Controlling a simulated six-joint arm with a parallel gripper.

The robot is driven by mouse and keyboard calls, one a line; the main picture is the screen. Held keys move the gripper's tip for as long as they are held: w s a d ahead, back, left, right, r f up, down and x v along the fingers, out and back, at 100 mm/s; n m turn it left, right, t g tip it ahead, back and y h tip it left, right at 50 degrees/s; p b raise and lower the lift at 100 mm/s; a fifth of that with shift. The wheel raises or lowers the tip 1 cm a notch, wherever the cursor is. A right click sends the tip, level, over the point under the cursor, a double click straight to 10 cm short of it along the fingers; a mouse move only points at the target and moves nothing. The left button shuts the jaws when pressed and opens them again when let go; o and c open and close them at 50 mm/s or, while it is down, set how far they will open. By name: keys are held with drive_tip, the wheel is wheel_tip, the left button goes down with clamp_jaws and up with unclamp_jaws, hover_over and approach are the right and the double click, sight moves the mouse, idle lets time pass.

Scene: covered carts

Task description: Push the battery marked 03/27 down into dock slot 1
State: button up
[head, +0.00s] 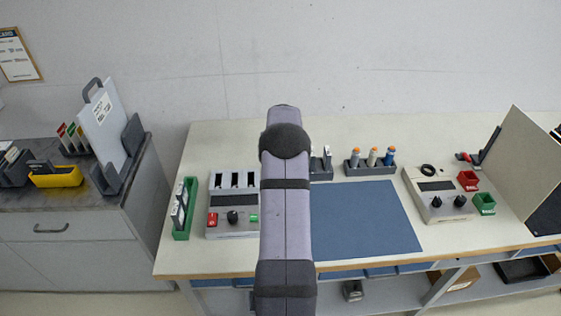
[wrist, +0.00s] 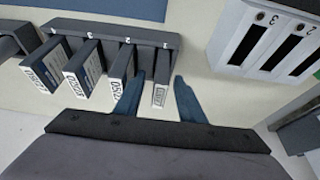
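In the wrist view, my gripper (wrist: 158,92) is open, with its blue fingers on either side of a narrow grey battery (wrist: 161,87) at position 1 of a grey rack (wrist: 112,33). Gaps show between the fingers and this battery. Its white end label is too small to read surely. Several other batteries (wrist: 85,62) stand in the rack, their labels also hard to read. The dock (wrist: 268,38) is at upper right, with dark, empty-looking slots. In the head view, the dock (head: 233,200) is left of my arm; my gripper is hidden there.
A green tray (head: 183,232) with batteries stands left of the dock. A holder (head: 356,169) with orange- and blue-topped cylinders stands behind the blue mat (head: 370,215). A grey device (head: 437,193) and red and green bins are at right. The mat is clear beside my arm.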

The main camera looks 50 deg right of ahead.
drive_tip(key=shift+f, duration=0.1)
clamp_jaws()
